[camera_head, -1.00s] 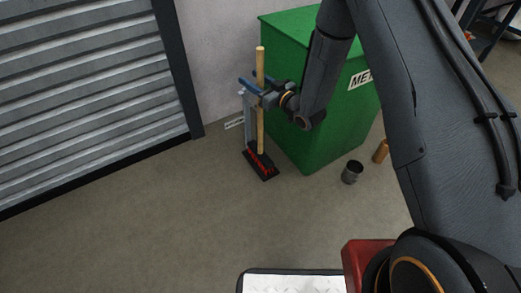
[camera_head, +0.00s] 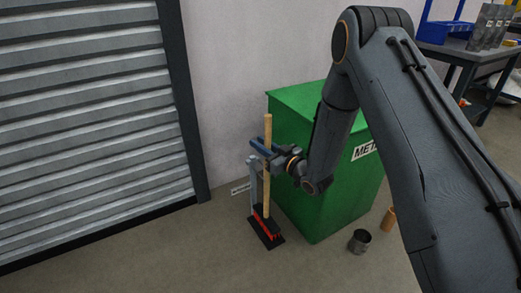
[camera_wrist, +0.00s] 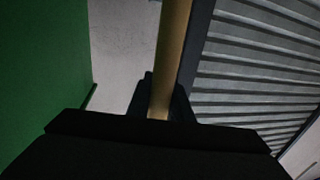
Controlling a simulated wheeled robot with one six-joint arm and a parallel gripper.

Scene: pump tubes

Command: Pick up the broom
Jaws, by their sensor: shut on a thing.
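The broom has a light wooden handle (camera_head: 267,190) and a dark head with red bristles (camera_head: 266,229). It stands upright in front of the green bin, beside a grey holder (camera_head: 253,185). My gripper (camera_head: 264,148) is shut on the upper part of the handle, with blue fingers on it. In the wrist view the handle (camera_wrist: 171,60) runs up from between the dark fingers (camera_wrist: 160,100). The broom head seems to be at floor level; I cannot tell whether it touches the floor.
A green bin (camera_head: 300,190) labelled with letters stands right behind the broom. A ribbed shutter (camera_head: 90,120) is at the left. A dark metal can (camera_head: 360,241) and an orange-brown cylinder (camera_head: 390,219) are on the floor at the right. The floor (camera_head: 170,250) in front is clear.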

